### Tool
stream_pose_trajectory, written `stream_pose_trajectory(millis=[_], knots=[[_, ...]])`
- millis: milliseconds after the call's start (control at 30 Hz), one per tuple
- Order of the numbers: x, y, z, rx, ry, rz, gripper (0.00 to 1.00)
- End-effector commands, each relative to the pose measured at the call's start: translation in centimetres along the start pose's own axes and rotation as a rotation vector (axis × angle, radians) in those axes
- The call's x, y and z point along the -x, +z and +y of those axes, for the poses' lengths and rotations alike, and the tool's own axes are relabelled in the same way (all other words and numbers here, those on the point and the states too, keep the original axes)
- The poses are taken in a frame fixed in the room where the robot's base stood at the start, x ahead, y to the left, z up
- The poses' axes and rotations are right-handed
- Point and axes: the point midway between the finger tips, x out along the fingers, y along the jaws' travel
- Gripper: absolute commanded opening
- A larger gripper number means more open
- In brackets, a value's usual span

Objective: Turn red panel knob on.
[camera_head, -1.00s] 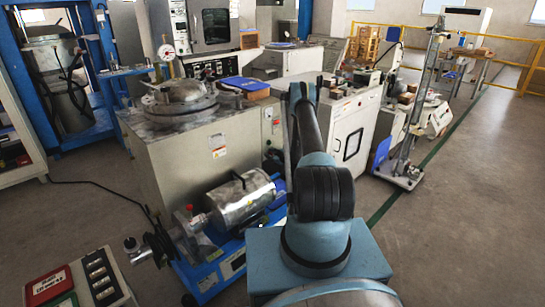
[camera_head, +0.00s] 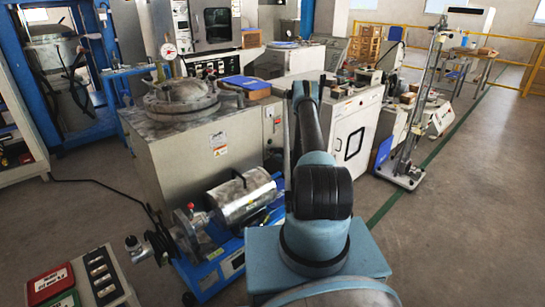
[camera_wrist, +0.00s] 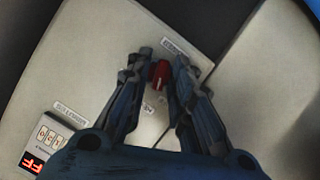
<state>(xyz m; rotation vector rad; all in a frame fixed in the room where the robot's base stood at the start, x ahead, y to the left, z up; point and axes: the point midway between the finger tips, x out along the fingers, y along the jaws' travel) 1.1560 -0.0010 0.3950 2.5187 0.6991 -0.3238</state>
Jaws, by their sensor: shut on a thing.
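The red knob (camera_wrist: 158,75) stands on a pale grey panel (camera_wrist: 105,60) in the wrist view. My gripper (camera_wrist: 158,68) has one dark finger on each side of the knob and is shut on it. Small white labels lie near the knob, one above it (camera_wrist: 178,47) and one below it (camera_wrist: 147,109). Their print is too blurred to read surely, and I cannot tell the knob's setting. In the head view my arm hides the gripper, and I cannot make out the knob there.
In the head view, a grey machine with a round lid (camera_head: 185,97) and a metal cylinder (camera_head: 243,195) stand left of my arm. Open floor (camera_head: 450,220) lies to the right.

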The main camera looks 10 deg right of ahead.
Motion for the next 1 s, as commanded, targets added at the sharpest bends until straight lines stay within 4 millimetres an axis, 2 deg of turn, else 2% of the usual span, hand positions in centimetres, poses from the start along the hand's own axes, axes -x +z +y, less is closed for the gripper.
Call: stream_pose_trajectory(millis=[700,1000], knots=[[-0.05,0.29,0.19,-0.585,-0.248,-0.003,0.0],[-0.1,0.38,0.24,-0.773,-0.327,-0.004,0.0]])
